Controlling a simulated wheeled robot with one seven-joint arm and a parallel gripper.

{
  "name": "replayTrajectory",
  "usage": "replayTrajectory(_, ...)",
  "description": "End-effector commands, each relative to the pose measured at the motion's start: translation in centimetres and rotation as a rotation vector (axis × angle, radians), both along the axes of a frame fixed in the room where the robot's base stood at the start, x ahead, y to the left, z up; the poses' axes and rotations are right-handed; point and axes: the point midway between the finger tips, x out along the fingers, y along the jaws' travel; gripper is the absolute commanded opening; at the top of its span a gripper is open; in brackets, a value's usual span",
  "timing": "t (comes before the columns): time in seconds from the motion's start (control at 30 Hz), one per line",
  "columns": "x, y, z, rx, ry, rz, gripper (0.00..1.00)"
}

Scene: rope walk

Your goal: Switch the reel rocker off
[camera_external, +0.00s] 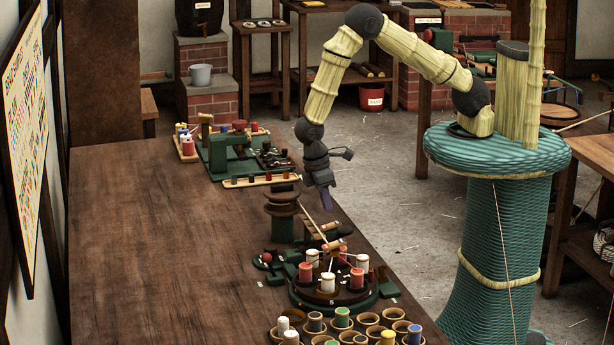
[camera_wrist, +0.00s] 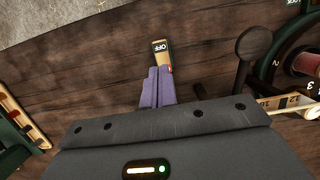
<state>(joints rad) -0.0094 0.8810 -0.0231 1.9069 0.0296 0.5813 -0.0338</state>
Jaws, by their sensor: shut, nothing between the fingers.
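The reel rocker (camera_wrist: 161,48) is a small tan piece with a dark end lettered OFF, on the dark wooden bench in the wrist view. A small red patch shows on its side near my fingers. My gripper (camera_wrist: 160,88) has purple fingers that are closed together and empty. The fingertips overlap the near end of the rocker in the picture and hide part of it; I cannot tell whether they touch it. In the external view my gripper (camera_external: 326,205) points down over the right edge of the bench. I cannot make out the rocker clearly there.
A round green turntable (camera_external: 300,298) bears red and white reels. A dark ball-topped lever (camera_wrist: 254,46) stands right of my fingers. Stacked dark discs (camera_external: 283,208) stand left of my gripper. Several small bowls (camera_external: 368,318) sit in front. The bench's left side (camera_external: 150,250) is clear.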

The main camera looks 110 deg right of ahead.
Motion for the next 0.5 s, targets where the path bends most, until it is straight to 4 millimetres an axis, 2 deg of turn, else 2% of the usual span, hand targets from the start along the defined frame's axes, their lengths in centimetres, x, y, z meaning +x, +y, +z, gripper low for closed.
replayTrajectory(0.5, 2.1, 0.0, 8.5, 0.000, -0.005, 0.000, 0.00)
